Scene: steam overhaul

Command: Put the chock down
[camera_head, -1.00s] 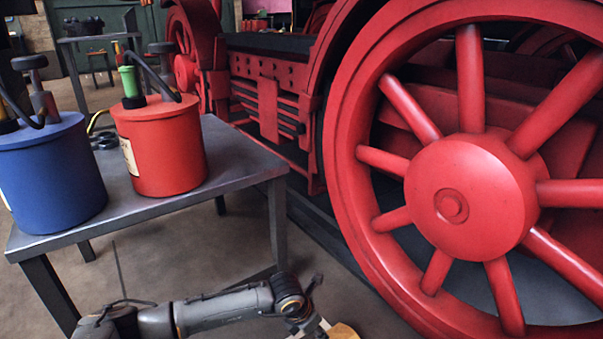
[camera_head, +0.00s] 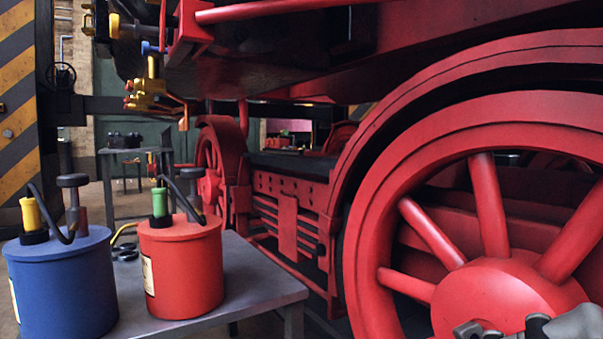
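The chock is not visible in the head view now. My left gripper is out of view. A grey piece of my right arm (camera_head: 580,324) shows at the bottom right edge, in front of the big red wheel. Darker jointed parts sit at its left end, cut off by the frame. No fingertips can be made out, so I cannot tell whether the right gripper is open or holds anything. The big red spoked wheel (camera_head: 490,297) of the locomotive fills the right side. The floor beside it is mostly hidden below the frame.
A grey metal table (camera_head: 262,283) at lower left carries a blue can (camera_head: 62,290) and a red can (camera_head: 182,272). A yellow-and-black striped post (camera_head: 18,100) stands at far left. The red locomotive frame (camera_head: 290,215) runs behind the table. Another table (camera_head: 135,151) stands farther back.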

